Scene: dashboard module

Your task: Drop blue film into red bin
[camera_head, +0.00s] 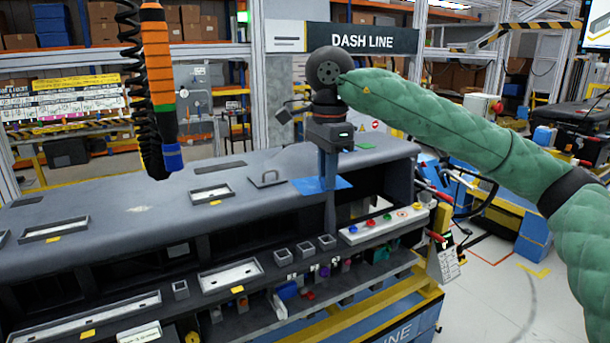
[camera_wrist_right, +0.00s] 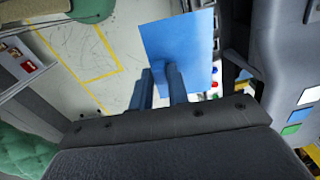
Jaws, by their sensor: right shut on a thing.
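The blue film (camera_head: 312,185) is a flat, thin blue sheet held near the right end of the grey dashboard module (camera_head: 120,185). My right gripper (camera_head: 328,178) points down and is shut on the film. In the right wrist view the blue film (camera_wrist_right: 180,35) extends beyond the two fingers of my right gripper (camera_wrist_right: 163,75), and the floor shows around it. I cannot tell whether the film touches the dashboard. I cannot make out a red bin in either view. My left gripper is not in view.
An orange tool (camera_head: 157,75) hangs on a black coiled cable at the left. A white panel with coloured buttons (camera_head: 385,225) sits on the dashboard's front right. Shelves with boxes stand behind. Open floor (camera_head: 500,290) lies at the right, with carts beyond.

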